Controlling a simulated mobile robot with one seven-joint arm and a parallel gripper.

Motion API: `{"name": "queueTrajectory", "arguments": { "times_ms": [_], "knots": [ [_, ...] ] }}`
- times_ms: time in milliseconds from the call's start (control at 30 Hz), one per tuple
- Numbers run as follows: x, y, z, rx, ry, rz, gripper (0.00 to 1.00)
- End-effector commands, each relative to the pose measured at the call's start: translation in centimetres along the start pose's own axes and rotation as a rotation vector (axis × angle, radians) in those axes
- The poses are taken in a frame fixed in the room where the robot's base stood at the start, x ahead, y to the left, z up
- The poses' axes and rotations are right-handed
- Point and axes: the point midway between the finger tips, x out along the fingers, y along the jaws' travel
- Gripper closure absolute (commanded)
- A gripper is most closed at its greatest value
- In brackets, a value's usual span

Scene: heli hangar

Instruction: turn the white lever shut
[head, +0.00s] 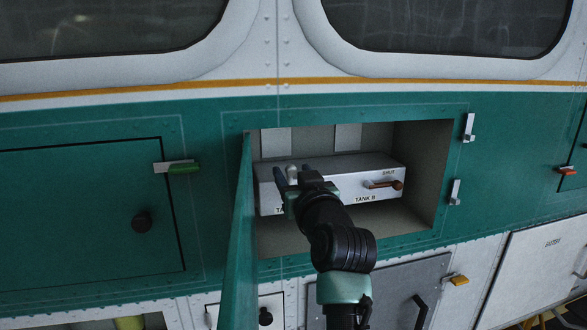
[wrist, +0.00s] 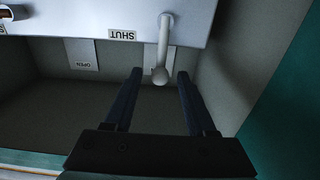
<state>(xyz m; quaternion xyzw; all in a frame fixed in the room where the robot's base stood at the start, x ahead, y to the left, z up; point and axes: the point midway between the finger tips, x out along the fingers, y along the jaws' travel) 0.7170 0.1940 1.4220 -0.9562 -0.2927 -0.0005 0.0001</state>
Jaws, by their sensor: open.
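The white lever (wrist: 164,42) is mounted on the grey valve box (wrist: 60,14) and sticks out past its edge to a rounded end in the wrist view. In the head view its tip (head: 291,172) shows, the rest hidden by my gripper. My gripper (wrist: 160,73) is open, with a dark finger on each side of the lever's end. I cannot tell whether either finger touches it. A SHUT label (wrist: 122,35) is beside the lever on the box, upside down in this view. An OPEN label (wrist: 84,66) is on a pale plate behind.
A brown lever (head: 385,184) lies roughly level on the right of the box, above the TANK B label. The box is inside a recess in the green wall. Its open door (head: 238,235) stands out close to the left of my arm. Latches (head: 455,192) line the right.

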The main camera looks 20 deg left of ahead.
Motion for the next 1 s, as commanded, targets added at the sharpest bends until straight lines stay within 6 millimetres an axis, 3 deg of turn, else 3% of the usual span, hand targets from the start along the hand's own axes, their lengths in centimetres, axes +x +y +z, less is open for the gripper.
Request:
{"name": "queueTrajectory", "arguments": {
  "times_ms": [333, 633, 1000],
  "knots": [
    [0.29, -0.02, 0.07, 0.000, -0.001, 0.000, 0.44],
    [0.27, -0.01, 0.07, 0.000, -0.001, 0.000, 0.98],
    [0.27, -0.01, 0.07, 0.000, -0.001, 0.000, 1.00]
  ]
}}
